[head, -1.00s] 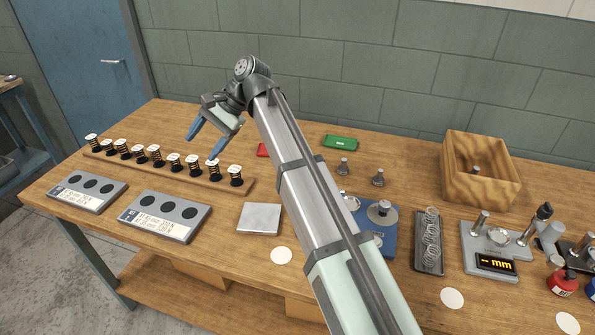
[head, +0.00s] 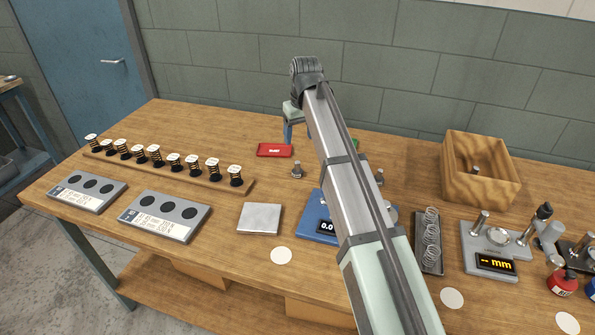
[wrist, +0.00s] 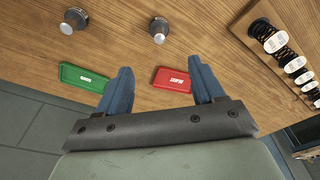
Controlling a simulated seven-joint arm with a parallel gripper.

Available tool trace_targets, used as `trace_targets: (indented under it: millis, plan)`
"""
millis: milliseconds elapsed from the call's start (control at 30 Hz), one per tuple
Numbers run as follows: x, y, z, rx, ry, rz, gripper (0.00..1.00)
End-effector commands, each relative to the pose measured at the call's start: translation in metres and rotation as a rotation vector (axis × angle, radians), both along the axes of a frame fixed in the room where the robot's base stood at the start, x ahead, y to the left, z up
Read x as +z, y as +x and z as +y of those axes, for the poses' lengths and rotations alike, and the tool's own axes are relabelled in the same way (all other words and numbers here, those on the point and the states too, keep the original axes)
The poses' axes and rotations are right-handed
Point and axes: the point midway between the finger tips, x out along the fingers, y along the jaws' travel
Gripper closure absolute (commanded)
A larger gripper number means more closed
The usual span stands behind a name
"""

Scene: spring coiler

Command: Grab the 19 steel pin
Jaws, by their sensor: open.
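Small steel pins with round knobs and flared bases stand on the bench. In the head view one pin (head: 297,171) is left of my arm and another pin (head: 379,177) is just right of it. The wrist view shows two pins, one near the middle (wrist: 158,30) and one at the upper left (wrist: 73,20). No number is readable on any of them, so I cannot tell which is the 19. My gripper (wrist: 161,68) is open and empty, with blue fingers pointing toward the bench, apart from the pins.
A red tray (wrist: 172,78) and a green tray (wrist: 84,78) lie by my fingers in the wrist view. A rack of springs (head: 246,188) is at left. A blue scale (head: 312,220) is partly behind my arm. A wooden box (head: 455,185) stands at back right.

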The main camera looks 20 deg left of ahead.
Motion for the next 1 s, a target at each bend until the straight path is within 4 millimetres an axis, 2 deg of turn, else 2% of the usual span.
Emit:
trace_targets:
  millis: [500, 867, 1000]
  plan:
    - [-0.073, 0.008, 0.006, 0.005, -0.004, -0.001, 0.32]
    - [-0.09, 0.009, 0.008, 0.005, -0.004, -0.001, 0.32]
    - [-0.104, 0.008, 0.008, 0.005, -0.004, -0.001, 0.32]
